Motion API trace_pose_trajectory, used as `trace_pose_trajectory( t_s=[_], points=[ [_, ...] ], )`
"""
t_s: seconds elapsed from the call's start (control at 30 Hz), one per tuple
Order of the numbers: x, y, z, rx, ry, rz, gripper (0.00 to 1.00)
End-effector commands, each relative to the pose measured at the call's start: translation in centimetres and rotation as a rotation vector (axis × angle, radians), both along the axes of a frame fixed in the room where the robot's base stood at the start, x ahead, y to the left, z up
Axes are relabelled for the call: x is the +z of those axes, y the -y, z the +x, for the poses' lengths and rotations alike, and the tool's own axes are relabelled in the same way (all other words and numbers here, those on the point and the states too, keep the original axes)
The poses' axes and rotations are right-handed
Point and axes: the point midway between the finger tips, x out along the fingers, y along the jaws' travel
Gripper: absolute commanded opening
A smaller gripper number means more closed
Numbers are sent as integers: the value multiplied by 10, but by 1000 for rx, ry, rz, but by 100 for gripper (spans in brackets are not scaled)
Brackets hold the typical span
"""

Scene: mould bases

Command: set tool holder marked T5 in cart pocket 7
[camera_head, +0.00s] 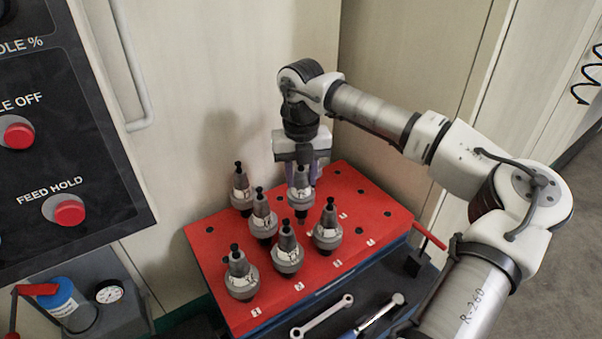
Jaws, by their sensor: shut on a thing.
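My gripper (302,170) points down over the far part of the red cart top (205,243) and is shut on a tool holder (301,200). The held holder is upright, and its upper end is hidden between the fingers. I cannot tell whether its lower end is in a pocket or just above the top. Other grey tool holders with dark knobs stand upright in the cart, such as one at the back left (241,198) and one to the right (328,233). The holder marks and pocket numbers are too small to read, so I cannot pick out T5 or pocket 7.
Empty pockets show along the cart's back and right side. Standing holders crowd close to my gripper on the left and front. A wrench (322,316) lies on a dark lower shelf in front. A red handle (429,236) sticks out at right. A control panel (60,130) stands at left.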

Motion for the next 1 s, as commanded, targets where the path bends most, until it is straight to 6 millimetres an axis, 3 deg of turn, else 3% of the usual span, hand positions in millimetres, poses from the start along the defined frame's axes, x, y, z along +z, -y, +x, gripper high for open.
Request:
trace_pose_trajectory(
  t_s=[0.27,1.0],
  points=[
    [2,0,0,0,3,1,0],
    [-16,0,0,0,3,1,0]
  ],
)
